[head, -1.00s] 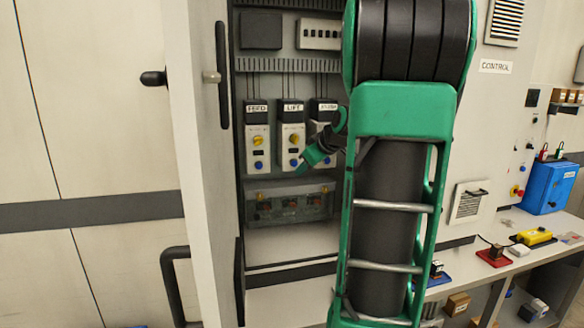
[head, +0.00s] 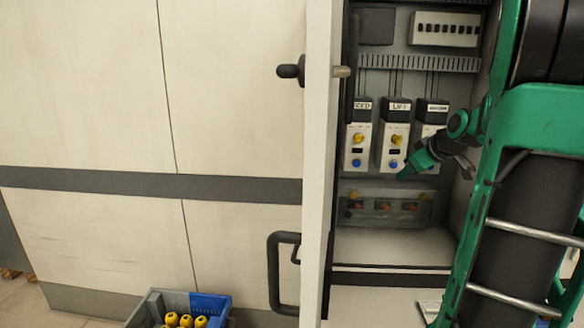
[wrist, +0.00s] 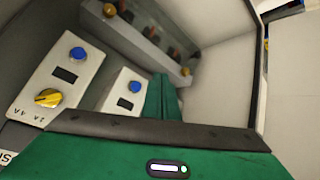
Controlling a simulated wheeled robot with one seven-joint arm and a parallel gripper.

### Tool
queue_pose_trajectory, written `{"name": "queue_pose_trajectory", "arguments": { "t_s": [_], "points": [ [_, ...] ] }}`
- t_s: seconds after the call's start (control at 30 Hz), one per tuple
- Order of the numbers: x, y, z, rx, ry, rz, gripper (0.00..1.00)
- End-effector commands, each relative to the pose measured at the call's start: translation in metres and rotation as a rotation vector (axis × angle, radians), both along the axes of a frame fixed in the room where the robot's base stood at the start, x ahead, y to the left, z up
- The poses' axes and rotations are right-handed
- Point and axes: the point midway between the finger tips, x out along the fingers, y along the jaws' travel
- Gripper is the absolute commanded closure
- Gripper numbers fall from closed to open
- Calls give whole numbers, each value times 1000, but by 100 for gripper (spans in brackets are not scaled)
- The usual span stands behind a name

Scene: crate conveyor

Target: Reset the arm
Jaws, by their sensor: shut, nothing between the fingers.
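My gripper (head: 405,173) is green and shut with nothing in it. In the head view it points down and left inside the open cabinet, in front of the lower part of the LIFT module (head: 394,138). Whether it touches the module cannot be told. The FEED module (head: 358,138) is to its left, and a third module (head: 430,122) is partly hidden behind my wrist. Each of the first two has a yellow knob above a blue button. In the wrist view my green gripper (wrist: 164,100) reaches past two modules with blue buttons, one with a yellow knob (wrist: 48,97).
The cabinet door (head: 320,200) stands open at the left, with a black handle (head: 275,272). A clear-covered panel (head: 385,207) sits below the modules. A grey and blue crate (head: 208,305) with yellow items stands on the floor at the lower left.

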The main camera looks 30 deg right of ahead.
Motion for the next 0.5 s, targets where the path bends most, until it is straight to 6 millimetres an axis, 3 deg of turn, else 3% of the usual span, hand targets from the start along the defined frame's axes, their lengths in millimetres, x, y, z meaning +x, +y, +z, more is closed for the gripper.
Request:
{"name": "queue_pose_trajectory", "arguments": {
  "t_s": [0.17,0.27,0.37,0.5],
  "points": [
    [-1,4,-2,7,7,-3,100],
    [-6,22,-11,42,45,-20,100],
    [-21,57,-28,109,120,-60,100],
    [-62,113,-60,222,262,-162,100]
  ]
}}
